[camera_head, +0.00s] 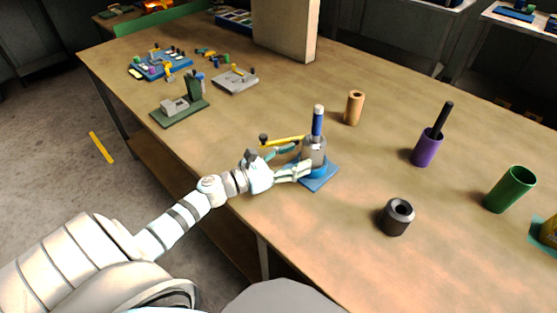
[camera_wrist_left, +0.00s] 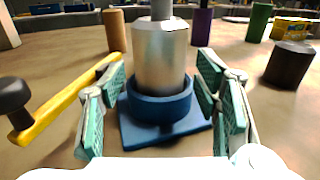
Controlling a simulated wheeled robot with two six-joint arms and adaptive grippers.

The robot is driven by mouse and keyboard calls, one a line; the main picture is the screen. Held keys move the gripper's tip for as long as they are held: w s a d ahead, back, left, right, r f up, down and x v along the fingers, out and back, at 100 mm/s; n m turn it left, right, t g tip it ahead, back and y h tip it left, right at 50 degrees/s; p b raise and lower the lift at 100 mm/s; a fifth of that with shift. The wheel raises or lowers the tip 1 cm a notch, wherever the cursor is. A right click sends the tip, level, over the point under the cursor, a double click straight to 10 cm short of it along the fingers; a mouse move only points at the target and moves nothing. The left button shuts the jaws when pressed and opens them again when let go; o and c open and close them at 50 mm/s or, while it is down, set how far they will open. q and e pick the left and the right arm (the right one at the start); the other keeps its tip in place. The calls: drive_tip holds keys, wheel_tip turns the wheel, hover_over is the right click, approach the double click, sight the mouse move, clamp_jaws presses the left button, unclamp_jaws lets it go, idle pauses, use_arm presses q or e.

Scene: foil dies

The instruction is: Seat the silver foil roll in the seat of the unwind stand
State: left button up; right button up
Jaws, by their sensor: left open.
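The silver foil roll (camera_head: 314,149) stands upright in the round blue seat of the unwind stand (camera_head: 319,181), around its central post. In the left wrist view the roll (camera_wrist_left: 160,55) rises from the blue ring of the stand (camera_wrist_left: 160,108), which hides its lower end. My left gripper (camera_head: 303,160) is open, with one green-padded finger on each side of the roll. In the left wrist view gaps show between both fingers and the roll. My right gripper is not in view.
A yellow bar with a black knob (camera_head: 283,141) lies close to the left gripper. A dark roll (camera_head: 397,216), a tan cylinder (camera_head: 354,108), a purple holder (camera_head: 427,148) and a green cup (camera_head: 510,190) stand to the right. Bare tabletop lies between them.

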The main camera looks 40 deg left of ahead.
use_arm(q)
drive_tip(key=v, duration=0.6)
drive_tip(key=shift+s+f+b, duration=0.1)
drive_tip(key=shift+s+b, duration=0.05)
drive_tip(key=shift+b, duration=0.2)
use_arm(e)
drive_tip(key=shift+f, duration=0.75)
use_arm(q)
drive_tip(key=shift+a, duration=0.1)
